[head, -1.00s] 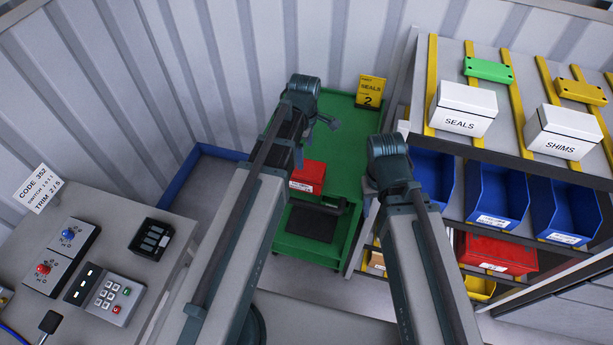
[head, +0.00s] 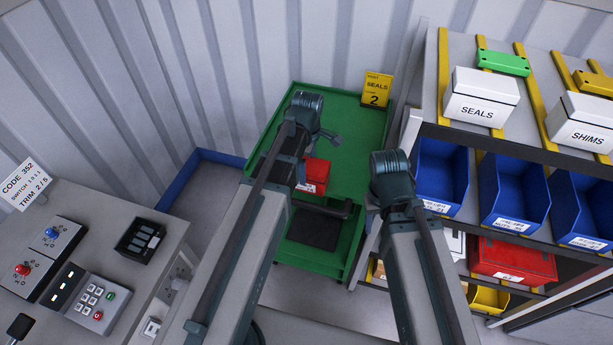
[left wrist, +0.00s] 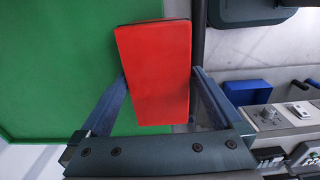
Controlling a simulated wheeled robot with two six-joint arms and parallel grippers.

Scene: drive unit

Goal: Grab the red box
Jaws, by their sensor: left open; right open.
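The red box (head: 314,177) sits on the green cart (head: 345,155) in the middle of the head view, partly covered by my left arm. In the left wrist view the red box (left wrist: 155,75) stands between the two fingers of my left gripper (left wrist: 160,82). Those fingers are open, one on each side of the box; I cannot tell whether they touch it. In the head view my left gripper's jaws are mostly hidden by its wrist. My right gripper (head: 374,198) is right of the box and apart from it, largely hidden by its wrist.
A rack with blue bins (head: 515,195) and a red bin (head: 512,259) is on the right. A control console (head: 130,205) is at left.

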